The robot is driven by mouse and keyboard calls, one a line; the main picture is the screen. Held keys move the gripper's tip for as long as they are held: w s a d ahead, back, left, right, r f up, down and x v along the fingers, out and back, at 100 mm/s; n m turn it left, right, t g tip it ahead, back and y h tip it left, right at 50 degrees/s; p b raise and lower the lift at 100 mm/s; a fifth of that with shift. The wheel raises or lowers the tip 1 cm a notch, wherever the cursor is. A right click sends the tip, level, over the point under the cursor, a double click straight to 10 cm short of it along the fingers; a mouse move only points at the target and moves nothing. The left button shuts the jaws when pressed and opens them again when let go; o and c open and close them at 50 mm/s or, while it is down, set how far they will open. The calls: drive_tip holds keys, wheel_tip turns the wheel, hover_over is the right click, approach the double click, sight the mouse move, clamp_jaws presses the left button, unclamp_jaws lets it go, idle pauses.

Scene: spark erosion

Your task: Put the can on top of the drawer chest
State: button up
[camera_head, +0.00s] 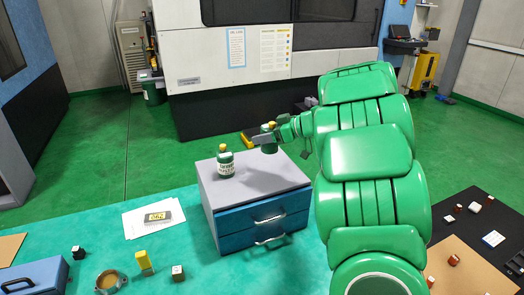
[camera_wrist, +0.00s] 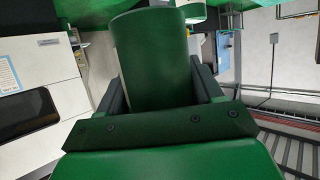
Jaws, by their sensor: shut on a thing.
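The drawer chest (camera_head: 208,192) has a grey top and blue drawer fronts with metal handles, and stands on the teal surface in the head view. My gripper (camera_head: 264,138) is shut on a green can (camera_head: 269,148), which appears over the back right part of the chest top; its height above it is hard to tell. A yellow part shows at the can's upper end. In the wrist view the can (camera_wrist: 155,60) is a plain dark green cylinder between the two fingers. The far ends of the fingers are partly hidden by it.
A green bottle with a yellow cap (camera_head: 226,164) stands on the left of the chest top. The chest top's front right is bare. Paper sheets (camera_head: 150,228), a yellow block (camera_head: 143,259) and a ring-shaped part (camera_head: 108,281) lie left of the chest. A large machine (camera_head: 205,75) stands behind.

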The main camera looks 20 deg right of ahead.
drive_tip(key=shift+w+d+f, duration=0.25)
drive_tip(key=shift+w+f, duration=0.7)
drive_tip(key=shift+f, duration=0.1)
drive_tip(key=shift+w+d+f, duration=0.2)
drive_tip(key=shift+w+f, duration=0.7)
drive_tip(key=shift+f, duration=0.1)
drive_tip(key=shift+w+d+f, duration=0.25)
drive_tip(key=shift+w+f, duration=0.7)
drive_tip(key=shift+f, duration=0.1)
drive_tip(key=shift+w+f, duration=0.1)
drive_tip(key=shift+f, duration=1.5)
drive_tip(key=shift+f, duration=0.15)
drive_tip(key=o, duration=1.2)
drive_tip(key=shift+o, duration=0.2)
drive_tip(key=shift+d, duration=0.1)
drive_tip(key=v, duration=1.2)
